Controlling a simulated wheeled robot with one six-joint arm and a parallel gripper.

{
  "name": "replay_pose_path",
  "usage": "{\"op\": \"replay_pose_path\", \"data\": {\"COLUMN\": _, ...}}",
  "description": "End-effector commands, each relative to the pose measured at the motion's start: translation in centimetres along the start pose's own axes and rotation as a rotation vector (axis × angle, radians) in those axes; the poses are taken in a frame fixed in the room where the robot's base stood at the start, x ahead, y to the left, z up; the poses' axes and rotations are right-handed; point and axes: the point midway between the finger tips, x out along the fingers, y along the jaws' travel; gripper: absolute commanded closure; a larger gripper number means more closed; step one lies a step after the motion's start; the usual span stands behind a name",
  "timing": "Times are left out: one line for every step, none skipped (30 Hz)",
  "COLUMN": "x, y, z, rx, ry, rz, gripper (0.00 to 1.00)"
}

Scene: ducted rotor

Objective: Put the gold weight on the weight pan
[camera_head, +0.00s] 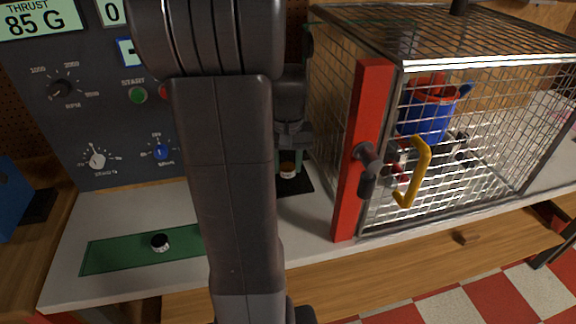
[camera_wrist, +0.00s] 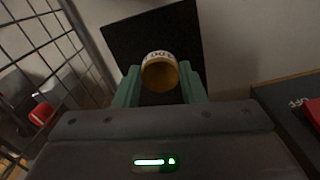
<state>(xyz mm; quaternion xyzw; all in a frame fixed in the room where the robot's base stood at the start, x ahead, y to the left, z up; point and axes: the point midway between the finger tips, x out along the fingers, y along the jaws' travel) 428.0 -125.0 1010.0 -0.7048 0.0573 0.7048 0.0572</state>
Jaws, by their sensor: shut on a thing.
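The gold weight (camera_wrist: 160,74), with a white numbered band, is between the green fingers of my gripper (camera_wrist: 159,86) in the wrist view. My gripper is shut on it. In the head view the gold weight (camera_head: 288,171) shows just right of my arm, below my gripper (camera_head: 289,158). A black square plate (camera_wrist: 128,34), which looks like the weight pan, lies under and behind the weight in the wrist view. In the head view part of this plate (camera_head: 301,185) shows, the rest hidden by my arm. I cannot tell whether the weight touches it.
A wire-mesh cage (camera_head: 470,190) with a red post (camera_head: 362,150) and yellow handle (camera_head: 421,170) stands close to the right. A control panel (camera_head: 115,115) reads THRUST 85 G. A black-and-white weight (camera_head: 160,242) sits on a green mat (camera_head: 105,255) at left.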

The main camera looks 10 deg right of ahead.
Motion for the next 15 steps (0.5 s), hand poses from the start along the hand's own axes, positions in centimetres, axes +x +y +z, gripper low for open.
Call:
{"op": "replay_pose_path", "data": {"x": 0.65, "y": 0.00, "z": 0.05, "rx": 0.000, "ry": -0.003, "rz": 0.000, "gripper": 0.87}}
{"op": "replay_pose_path", "data": {"x": 0.87, "y": 0.00, "z": 0.04, "rx": 0.000, "ry": -0.003, "rz": 0.000, "gripper": 0.87}}
{"op": "replay_pose_path", "data": {"x": 1.05, "y": 0.00, "z": 0.01, "rx": 0.000, "ry": -0.001, "rz": 0.000, "gripper": 0.87}}
{"op": "replay_pose_path", "data": {"x": 1.10, "y": 0.00, "z": -0.01, "rx": 0.000, "ry": 0.000, "rz": 0.000, "gripper": 0.87}}
{"op": "replay_pose_path", "data": {"x": 1.11, "y": 0.00, "z": -0.01, "rx": 0.000, "ry": 0.001, "rz": 0.000, "gripper": 0.87}}
{"op": "replay_pose_path", "data": {"x": 1.10, "y": 0.00, "z": -0.02, "rx": 0.000, "ry": 0.001, "rz": 0.000, "gripper": 0.87}}
{"op": "replay_pose_path", "data": {"x": 1.09, "y": 0.00, "z": -0.02, "rx": 0.000, "ry": 0.001, "rz": 0.000, "gripper": 0.87}}
{"op": "replay_pose_path", "data": {"x": 1.08, "y": 0.00, "z": -0.02, "rx": 0.000, "ry": 0.001, "rz": 0.000, "gripper": 0.87}}
{"op": "replay_pose_path", "data": {"x": 1.08, "y": 0.00, "z": -0.01, "rx": 0.000, "ry": 0.001, "rz": 0.000, "gripper": 0.87}}
{"op": "replay_pose_path", "data": {"x": 1.08, "y": 0.00, "z": -0.01, "rx": 0.000, "ry": 0.001, "rz": 0.000, "gripper": 0.87}}
{"op": "replay_pose_path", "data": {"x": 1.13, "y": 0.00, "z": -0.01, "rx": 0.000, "ry": 0.001, "rz": 0.000, "gripper": 0.87}}
{"op": "replay_pose_path", "data": {"x": 1.25, "y": 0.00, "z": -0.01, "rx": 0.000, "ry": 0.001, "rz": 0.000, "gripper": 0.87}}
{"op": "replay_pose_path", "data": {"x": 1.36, "y": 0.00, "z": -0.01, "rx": 0.000, "ry": 0.001, "rz": 0.000, "gripper": 0.87}}
{"op": "replay_pose_path", "data": {"x": 1.48, "y": 0.00, "z": 0.00, "rx": 0.000, "ry": 0.000, "rz": 0.000, "gripper": 0.87}}
{"op": "replay_pose_path", "data": {"x": 1.38, "y": 0.00, "z": 0.00, "rx": 0.000, "ry": 0.001, "rz": 0.000, "gripper": 0.57}}
